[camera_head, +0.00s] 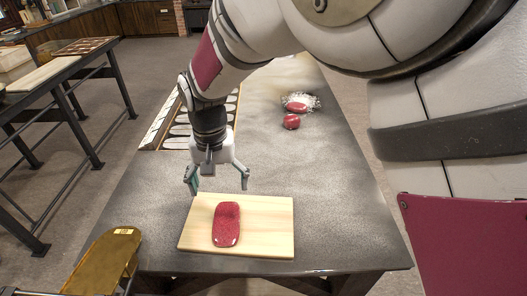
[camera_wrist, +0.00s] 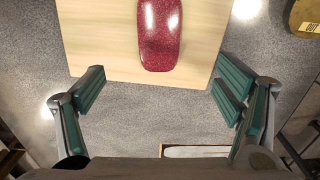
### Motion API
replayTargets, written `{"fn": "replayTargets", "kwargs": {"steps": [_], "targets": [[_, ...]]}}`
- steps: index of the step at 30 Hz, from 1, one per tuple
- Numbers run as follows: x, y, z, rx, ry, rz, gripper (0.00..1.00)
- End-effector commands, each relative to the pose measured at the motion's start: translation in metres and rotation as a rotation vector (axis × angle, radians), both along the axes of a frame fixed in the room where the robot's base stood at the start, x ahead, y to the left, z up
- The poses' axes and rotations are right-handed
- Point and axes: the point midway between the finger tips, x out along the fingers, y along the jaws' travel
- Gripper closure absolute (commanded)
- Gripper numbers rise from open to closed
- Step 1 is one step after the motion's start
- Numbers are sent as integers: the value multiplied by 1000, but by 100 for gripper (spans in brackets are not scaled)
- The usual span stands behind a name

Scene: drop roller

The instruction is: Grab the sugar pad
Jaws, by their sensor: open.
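A glossy red speckled pad (camera_head: 226,224), long and rounded, lies flat on a pale wooden board (camera_head: 270,228) near the table's front edge. In the wrist view the pad (camera_wrist: 160,32) shows at the top, partly cut off, on the board (camera_wrist: 95,40). Another red piece (camera_head: 297,107) lies on a white, sugar-like patch (camera_head: 312,101) farther back, with a small red round piece (camera_head: 291,121) just in front. I cannot tell by looks which is the sugar pad. My gripper (camera_head: 217,184) is open and empty, above the board's back edge; its fingers (camera_wrist: 160,92) are apart from the pad.
The grey speckled table (camera_head: 330,190) is clear to the board's right. A slotted tray (camera_head: 180,131) lies at the table's left, behind my gripper. A golden rounded piece (camera_head: 106,259) with a label stands at the front left. Another bench (camera_head: 60,70) stands apart at left.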

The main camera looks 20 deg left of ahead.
Motion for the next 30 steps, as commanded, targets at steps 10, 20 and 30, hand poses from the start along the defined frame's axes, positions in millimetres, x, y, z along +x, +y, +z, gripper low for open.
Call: {"fn": "replayTargets", "kwargs": {"steps": [10, 20, 30], "targets": [[3, -1, -65, -3, 1, 2, 15], [1, -1, -85, 0, 0, 1, 15], [1, -2, -127, -1, 1, 0, 15]]}}
